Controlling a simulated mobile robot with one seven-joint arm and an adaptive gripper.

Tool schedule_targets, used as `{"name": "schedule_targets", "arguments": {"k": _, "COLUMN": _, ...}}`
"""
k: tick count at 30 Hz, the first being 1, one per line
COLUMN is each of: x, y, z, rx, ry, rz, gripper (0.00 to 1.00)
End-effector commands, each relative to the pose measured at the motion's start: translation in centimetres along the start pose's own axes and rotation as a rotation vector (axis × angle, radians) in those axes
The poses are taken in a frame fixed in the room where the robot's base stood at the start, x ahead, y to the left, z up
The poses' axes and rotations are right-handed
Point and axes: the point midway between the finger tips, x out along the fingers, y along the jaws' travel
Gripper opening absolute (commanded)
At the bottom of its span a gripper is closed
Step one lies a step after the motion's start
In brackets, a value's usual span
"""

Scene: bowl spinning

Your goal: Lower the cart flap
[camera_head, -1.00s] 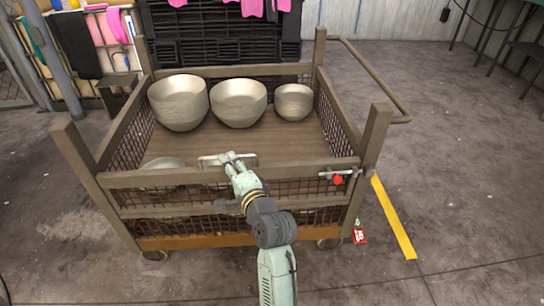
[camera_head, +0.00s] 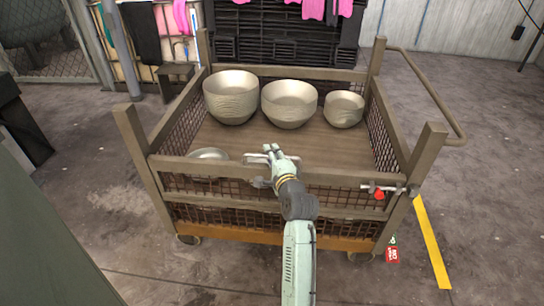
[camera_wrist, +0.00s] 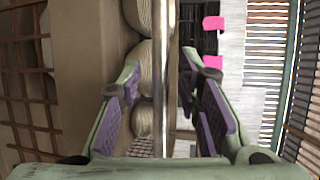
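The cart (camera_head: 330,232) is a brown metal frame with mesh sides. Its front flap (camera_head: 222,172) stands upright, with a pale metal handle (camera_head: 256,159) at the middle of its top rail. A red-knobbed latch (camera_head: 379,195) sits at the flap's right end. My gripper (camera_head: 276,152) is at the handle. In the wrist view my gripper (camera_wrist: 161,85) is open, its purple-padded fingers on either side of a silver bar (camera_wrist: 159,120), with visible gaps to it. The flap's lower part is partly hidden behind my arm.
A dark rack (camera_head: 283,50) is behind the cart. A yellow floor line (camera_head: 432,242) runs at right. Floor in front is largely clear.

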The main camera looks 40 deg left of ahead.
Motion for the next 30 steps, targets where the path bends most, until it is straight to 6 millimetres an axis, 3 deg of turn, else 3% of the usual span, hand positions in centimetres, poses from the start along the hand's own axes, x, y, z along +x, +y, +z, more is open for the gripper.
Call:
{"name": "schedule_targets", "arguments": {"k": 6, "x": 0.02, "y": 0.02, "z": 0.01, "rx": 0.000, "ry": 0.000, "rz": 0.000, "gripper": 0.31}}
{"name": "schedule_targets", "arguments": {"k": 20, "x": 0.00, "y": 0.04, "z": 0.00, "rx": 0.000, "ry": 0.000, "rz": 0.001, "gripper": 0.01}}
{"name": "schedule_targets", "arguments": {"k": 30, "x": -0.01, "y": 0.04, "z": 0.00, "rx": -0.001, "ry": 0.000, "rz": 0.001, "gripper": 0.00}}
